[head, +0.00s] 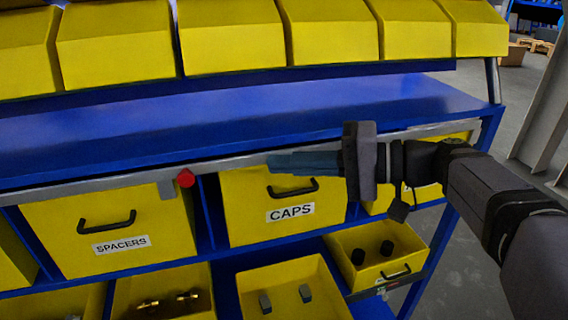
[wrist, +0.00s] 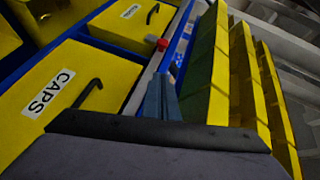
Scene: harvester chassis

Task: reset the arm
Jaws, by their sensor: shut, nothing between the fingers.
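My gripper (head: 272,163) is shut and empty. In the head view it points left, held in front of the grey front rail of the blue shelf, above the yellow CAPS drawer (head: 262,229). My arm comes in from the right edge. In the wrist view the shut fingers of my gripper (wrist: 158,80) point up the picture, towards the red knob on the rail. The CAPS drawer (wrist: 27,83) is at the left there, with its black handle in view.
The red knob (head: 186,178) sits on the rail (head: 90,186), left of my gripper. The SPACERS drawer (head: 168,228) is at left. Open bins below hold small parts, one (head: 420,247) with black caps. Yellow bins (head: 232,52) line the top. The blue shelf top (head: 300,110) is clear.

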